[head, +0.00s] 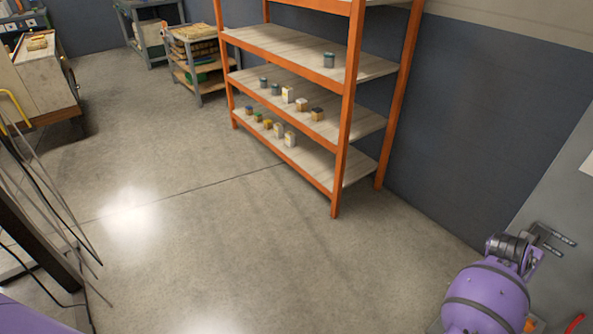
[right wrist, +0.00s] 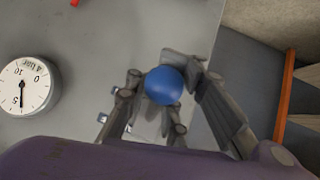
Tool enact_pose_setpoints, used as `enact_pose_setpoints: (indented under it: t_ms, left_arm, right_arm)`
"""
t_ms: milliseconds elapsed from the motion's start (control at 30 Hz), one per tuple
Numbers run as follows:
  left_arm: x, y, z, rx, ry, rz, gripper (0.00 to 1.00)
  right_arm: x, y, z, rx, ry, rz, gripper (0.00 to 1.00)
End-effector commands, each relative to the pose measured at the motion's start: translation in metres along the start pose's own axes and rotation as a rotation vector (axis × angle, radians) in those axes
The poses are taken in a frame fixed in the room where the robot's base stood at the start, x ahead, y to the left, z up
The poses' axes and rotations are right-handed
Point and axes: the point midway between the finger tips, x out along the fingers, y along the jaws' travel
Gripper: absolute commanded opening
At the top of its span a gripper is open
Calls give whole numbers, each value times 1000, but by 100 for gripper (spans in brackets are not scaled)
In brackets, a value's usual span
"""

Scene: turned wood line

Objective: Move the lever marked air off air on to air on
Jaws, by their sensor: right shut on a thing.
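The lever's blue ball knob (right wrist: 164,85) shows in the right wrist view, in front of a grey panel (right wrist: 100,50). My right gripper (right wrist: 172,100) has its fingers on both sides of the knob and is shut on it. The lever's shaft and its air off / air on marking are hidden or cannot be read, so its position cannot be told. In the head view my right gripper (head: 556,239) is at the far right beside the grey panel, and the knob cannot be made out there. My left gripper is not in view.
A round white dial gauge (right wrist: 24,85) is on the panel in the wrist view. A red part (head: 574,322) shows at the lower right of the head view. An orange shelf rack (head: 341,130) with small cans stands against the dark wall. The concrete floor in the middle is clear.

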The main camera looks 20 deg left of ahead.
Motion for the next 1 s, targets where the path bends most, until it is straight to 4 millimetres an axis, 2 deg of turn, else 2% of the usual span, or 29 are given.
enact_pose_setpoints:
  t_ms: [33,167,500,967,1000]
  left_arm:
    - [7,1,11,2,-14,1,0]
    - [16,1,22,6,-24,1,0]
    - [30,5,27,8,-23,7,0]
    - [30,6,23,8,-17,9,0]
    - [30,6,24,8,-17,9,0]
  right_arm:
    - [7,-7,11,3,27,-5,0]
    - [13,-9,12,17,103,2,0]
    - [20,-11,8,38,211,11,0]
    - [19,-12,6,41,226,9,0]
    - [19,-12,6,41,226,9,15]
